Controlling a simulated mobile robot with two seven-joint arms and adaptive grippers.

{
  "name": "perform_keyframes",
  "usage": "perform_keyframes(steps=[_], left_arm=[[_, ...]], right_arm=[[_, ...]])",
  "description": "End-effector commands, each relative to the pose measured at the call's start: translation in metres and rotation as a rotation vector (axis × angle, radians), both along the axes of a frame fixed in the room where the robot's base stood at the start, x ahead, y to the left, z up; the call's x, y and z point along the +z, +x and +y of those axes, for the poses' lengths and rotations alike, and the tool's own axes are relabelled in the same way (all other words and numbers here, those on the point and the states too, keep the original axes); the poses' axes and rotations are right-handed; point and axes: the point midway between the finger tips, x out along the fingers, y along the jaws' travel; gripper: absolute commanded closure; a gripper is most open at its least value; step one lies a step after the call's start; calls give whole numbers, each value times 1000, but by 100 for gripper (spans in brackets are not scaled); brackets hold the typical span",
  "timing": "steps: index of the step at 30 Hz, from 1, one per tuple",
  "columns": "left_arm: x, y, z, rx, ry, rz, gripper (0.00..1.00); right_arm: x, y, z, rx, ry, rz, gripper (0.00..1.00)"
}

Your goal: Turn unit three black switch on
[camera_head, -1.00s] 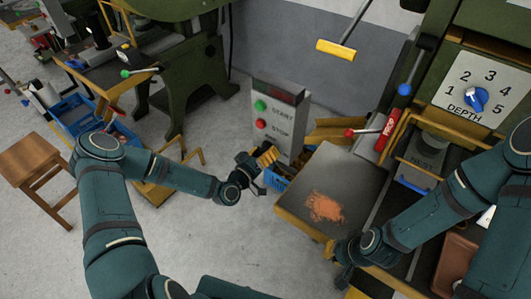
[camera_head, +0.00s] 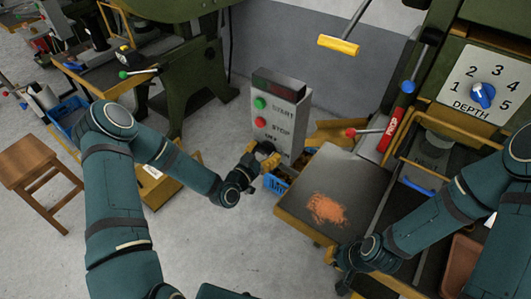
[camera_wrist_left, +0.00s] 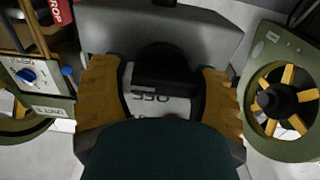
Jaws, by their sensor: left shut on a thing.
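The grey control box (camera_head: 284,105) stands in the middle of the head view, with a green START button (camera_head: 260,103), a red STOP button (camera_head: 260,122) and an ON label below them. My left gripper (camera_head: 262,153) is at the lower part of its front face. In the left wrist view the black switch (camera_wrist_left: 165,68) sits between the yellow fingers of my left gripper (camera_wrist_left: 162,92), which is shut on it. An OFF label shows below the switch there. My right gripper (camera_head: 345,262) is low beside the metal table; its fingers are mostly hidden.
A metal table with orange shavings (camera_head: 327,209) lies right of the box. A wooden stool (camera_head: 35,170) stands at the left.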

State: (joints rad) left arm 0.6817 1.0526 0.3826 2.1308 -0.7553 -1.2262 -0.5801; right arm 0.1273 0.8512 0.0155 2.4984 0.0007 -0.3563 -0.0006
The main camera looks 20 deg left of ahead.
Motion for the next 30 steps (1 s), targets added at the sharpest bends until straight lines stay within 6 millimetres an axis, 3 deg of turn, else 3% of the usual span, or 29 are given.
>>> perform_keyframes(steps=[14, 15, 17, 30], left_arm=[[-1, -1, 1, 0, 13, -2, 70], [-1, -1, 1, 0, 13, -2, 21], [-1, -1, 1, 0, 13, -2, 0], [-1, -10, 4, 0, 13, 0, 0]], right_arm=[[-1, 0, 0, 0, 0, -1, 100], [-1, 0, 0, 0, 0, -1, 100], [-1, 0, 0, 0, 0, -1, 100], [-1, 0, 0, 0, 0, -1, 100]])
